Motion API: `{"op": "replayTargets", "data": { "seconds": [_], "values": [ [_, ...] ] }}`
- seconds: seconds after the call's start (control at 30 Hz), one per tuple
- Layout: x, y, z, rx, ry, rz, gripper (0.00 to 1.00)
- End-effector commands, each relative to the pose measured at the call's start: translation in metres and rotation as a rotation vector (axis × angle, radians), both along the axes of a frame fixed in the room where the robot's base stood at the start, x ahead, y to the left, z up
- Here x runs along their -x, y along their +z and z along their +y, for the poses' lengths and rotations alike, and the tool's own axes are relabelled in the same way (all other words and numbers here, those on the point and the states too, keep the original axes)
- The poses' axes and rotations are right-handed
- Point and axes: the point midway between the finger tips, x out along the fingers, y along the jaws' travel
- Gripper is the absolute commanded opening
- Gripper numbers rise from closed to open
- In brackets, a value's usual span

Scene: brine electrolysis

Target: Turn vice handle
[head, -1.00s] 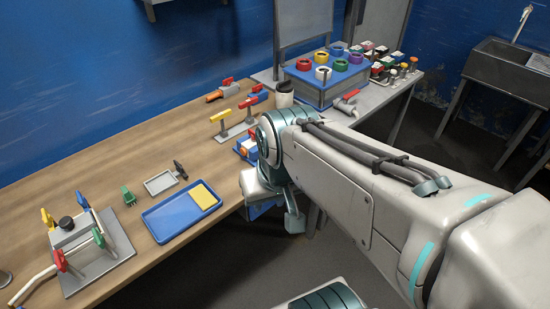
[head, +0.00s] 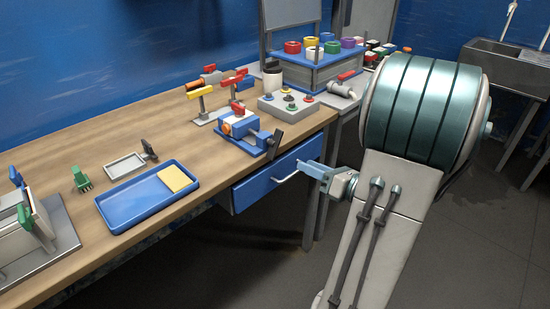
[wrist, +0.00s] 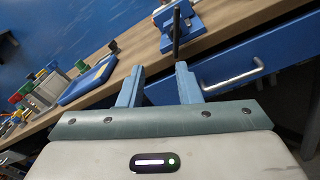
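The blue and grey vice (head: 238,127) stands at the bench's front edge in the head view. Its dark handle (head: 274,139) sticks out at the vice's right end. In the wrist view the vice (wrist: 185,20) is at the top, and the dark upright handle (wrist: 177,34) stands beyond my fingertips, nearer the right finger. My gripper (wrist: 160,70) is open and empty, with its two blue fingers apart. In the head view my gripper (head: 316,170) is in front of the bench, to the right of and apart from the handle.
A blue drawer (head: 276,178) with a silver handle is below the vice. A grey box with knobs (head: 288,107) stands right behind the vice. A blue tray (head: 148,197) with a yellow block lies to the left. The floor in front is clear.

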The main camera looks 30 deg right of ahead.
Motion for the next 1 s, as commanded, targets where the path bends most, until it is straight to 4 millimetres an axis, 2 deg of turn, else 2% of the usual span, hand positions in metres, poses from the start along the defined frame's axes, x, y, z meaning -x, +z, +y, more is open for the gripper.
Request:
{"op": "replayTargets", "data": {
  "seconds": [0.07,0.17,0.37,0.7,0.83,1.0],
  "values": [
    [0.001,-0.009,-0.016,-0.046,-0.056,-0.006,0.31],
    [-0.003,-0.009,-0.021,-0.068,-0.081,-0.012,0.31],
    [-0.030,-0.008,-0.010,-0.068,-0.076,-0.014,0.31],
    [-0.097,-0.008,0.015,-0.066,-0.075,-0.012,0.31],
    [-0.115,-0.008,0.021,-0.066,-0.078,-0.013,0.31],
    [-0.126,-0.008,0.024,-0.065,-0.079,-0.012,0.31]
  ]
}}
